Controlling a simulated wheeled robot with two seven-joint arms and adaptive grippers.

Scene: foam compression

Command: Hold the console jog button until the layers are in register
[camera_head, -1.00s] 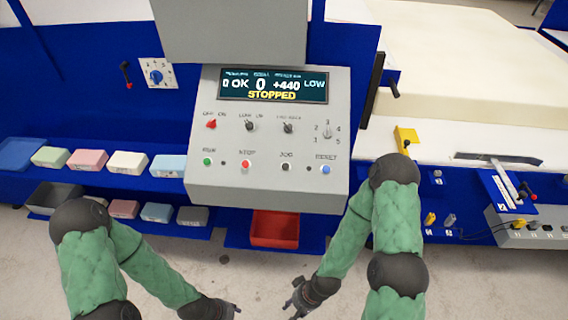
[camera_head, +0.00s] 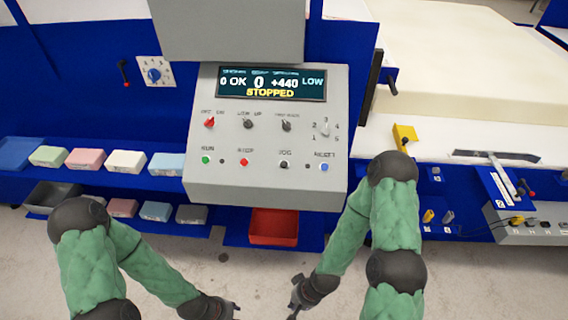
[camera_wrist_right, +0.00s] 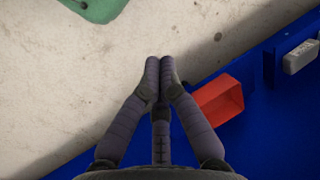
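The grey console (camera_head: 265,185) stands in the middle of the head view. Its jog button (camera_head: 284,165), small and dark, sits in the lower row between the red stop and blue reset buttons. The display (camera_head: 272,84) reads 0 OK, 0, +440, LOW and STOPPED. Cream foam (camera_head: 470,60) lies at the upper right. My right gripper (camera_head: 295,306) hangs below the console, apart from the jog button. In the right wrist view its fingers (camera_wrist_right: 160,64) meet at the tips with nothing between them. My left gripper (camera_head: 234,308) is low, left of the right one; its fingers are too small to judge.
A red bin (camera_head: 273,238) sits under the console and shows in the right wrist view (camera_wrist_right: 219,102). Foam blocks (camera_head: 127,162) line shelves at left. The floor between my arms is clear.

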